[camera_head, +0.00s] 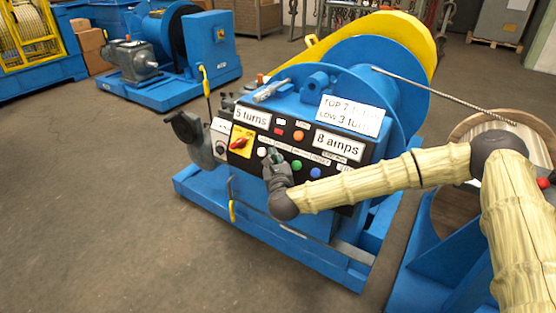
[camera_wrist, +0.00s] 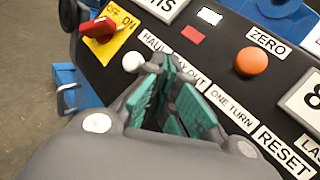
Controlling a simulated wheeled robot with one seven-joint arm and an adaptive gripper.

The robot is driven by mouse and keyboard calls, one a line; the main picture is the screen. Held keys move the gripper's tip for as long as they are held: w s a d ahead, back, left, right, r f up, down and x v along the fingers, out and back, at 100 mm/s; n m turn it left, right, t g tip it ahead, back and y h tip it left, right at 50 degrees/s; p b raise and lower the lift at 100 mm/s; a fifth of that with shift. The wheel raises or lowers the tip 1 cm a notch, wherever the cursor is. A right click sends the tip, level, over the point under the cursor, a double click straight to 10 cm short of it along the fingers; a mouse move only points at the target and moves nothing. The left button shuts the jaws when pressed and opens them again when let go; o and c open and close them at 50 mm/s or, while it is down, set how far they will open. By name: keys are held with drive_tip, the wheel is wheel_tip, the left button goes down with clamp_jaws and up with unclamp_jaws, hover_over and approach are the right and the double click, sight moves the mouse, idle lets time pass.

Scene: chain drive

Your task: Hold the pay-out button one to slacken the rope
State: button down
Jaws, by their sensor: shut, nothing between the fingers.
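The black control panel (camera_head: 345,157) is on the front of the blue winch. In the wrist view, the PAY OUT label (camera_wrist: 188,70) is partly covered by my gripper (camera_wrist: 172,70). The fingertips are shut and empty, over the panel below that label. The pay-out button itself is hidden behind the fingers; I cannot tell whether they touch or press it. A white button (camera_wrist: 133,62) shows just left of the fingers, below the HAUL label (camera_wrist: 153,41). The rope (camera_head: 445,93) runs from the winch drum toward the wooden reel at right.
The red OFF/ON switch (camera_wrist: 98,30) and orange ZERO button (camera_wrist: 251,61) are nearby. ONE TURN (camera_wrist: 230,108) and RESET (camera_wrist: 286,152) labels lie to the right. A green button (camera_head: 297,165) and blue button (camera_head: 315,172) show beside my gripper.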

drive_tip(key=shift+w+d+f, duration=0.2)
drive_tip(key=shift+w, duration=0.1)
idle(1.4)
drive_tip(key=shift+s+a+r, duration=0.1)
drive_tip(key=shift+s, duration=0.05)
idle(1.5)
drive_tip(key=shift+s+a+r, duration=0.35)
drive_tip(key=shift+s+a, duration=0.05)
drive_tip(key=shift+s, duration=0.15)
drive_tip(key=s+a, duration=0.1)
drive_tip(key=s+r, duration=0.1)
drive_tip(key=s+a+r, duration=0.1)
drive_tip(key=shift+s+a+r+p, duration=0.1)
drive_tip(key=shift+s+a+p, duration=0.2)
drive_tip(key=shift+p, duration=0.05)
idle(0.4)
